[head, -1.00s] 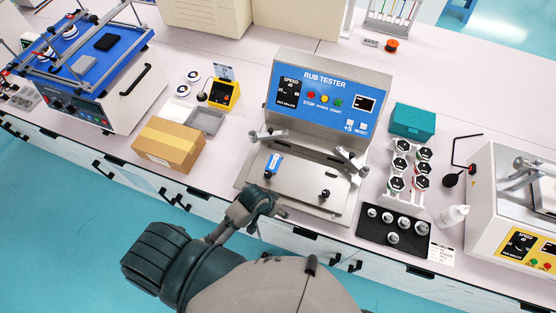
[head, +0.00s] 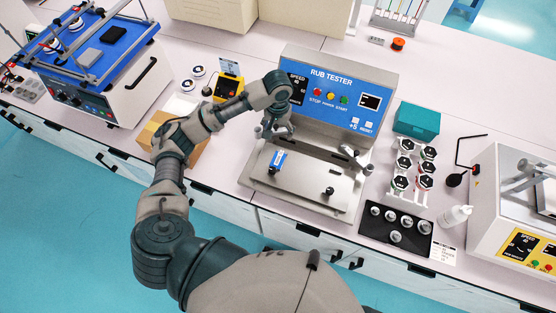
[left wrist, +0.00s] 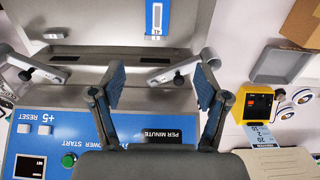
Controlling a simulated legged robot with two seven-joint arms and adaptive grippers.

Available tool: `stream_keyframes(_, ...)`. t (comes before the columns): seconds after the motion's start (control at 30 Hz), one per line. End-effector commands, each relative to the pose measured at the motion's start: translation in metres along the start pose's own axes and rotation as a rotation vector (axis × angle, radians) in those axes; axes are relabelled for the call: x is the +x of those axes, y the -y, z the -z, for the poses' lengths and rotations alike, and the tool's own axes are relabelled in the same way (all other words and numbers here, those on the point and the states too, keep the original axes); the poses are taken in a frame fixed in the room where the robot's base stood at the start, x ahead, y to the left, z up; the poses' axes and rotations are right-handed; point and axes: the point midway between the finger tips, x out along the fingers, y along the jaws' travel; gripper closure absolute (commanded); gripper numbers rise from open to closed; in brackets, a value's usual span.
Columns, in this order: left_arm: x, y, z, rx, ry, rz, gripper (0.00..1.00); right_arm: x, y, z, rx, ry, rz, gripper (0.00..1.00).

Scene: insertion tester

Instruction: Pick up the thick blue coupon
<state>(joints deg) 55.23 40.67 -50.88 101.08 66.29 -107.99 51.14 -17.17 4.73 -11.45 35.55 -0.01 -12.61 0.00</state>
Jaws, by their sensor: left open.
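The blue coupon (head: 278,161) with a white label lies on the metal bed of the rub tester (head: 325,186), left of centre. It also shows at the top of the left wrist view (left wrist: 177,15), partly cut off. Its thickness is hard to judge. My left gripper (head: 272,129) is above the rear left of the bed, behind the coupon and in front of the tester's panel. In the left wrist view its two blue-padded fingers (left wrist: 160,85) are apart with nothing between them. The coupon lies beyond the fingertips, not touching them. My right gripper is not in view.
Clamp arms stand at the bed's rear left (left wrist: 188,68) and right (head: 347,155), near my fingers. A cardboard box (head: 150,135) is partly behind my left arm.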

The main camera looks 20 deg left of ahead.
Motion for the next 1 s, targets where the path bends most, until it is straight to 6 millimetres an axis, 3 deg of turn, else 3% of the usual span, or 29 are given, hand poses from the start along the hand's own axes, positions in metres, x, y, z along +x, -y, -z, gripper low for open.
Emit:
stream_keyframes(0.4, 0.093, -0.002, -0.001, 0.003, 0.002, 0.000, 0.25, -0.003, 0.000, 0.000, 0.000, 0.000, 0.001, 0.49)
stream_keyframes(0.67, 0.118, -0.002, -0.001, 0.004, -0.001, -0.001, 0.25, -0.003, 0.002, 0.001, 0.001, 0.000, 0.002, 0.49)
stream_keyframes(1.0, 0.164, -0.005, -0.002, 0.005, -0.001, -0.001, 0.25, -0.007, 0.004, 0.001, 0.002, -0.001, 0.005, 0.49)
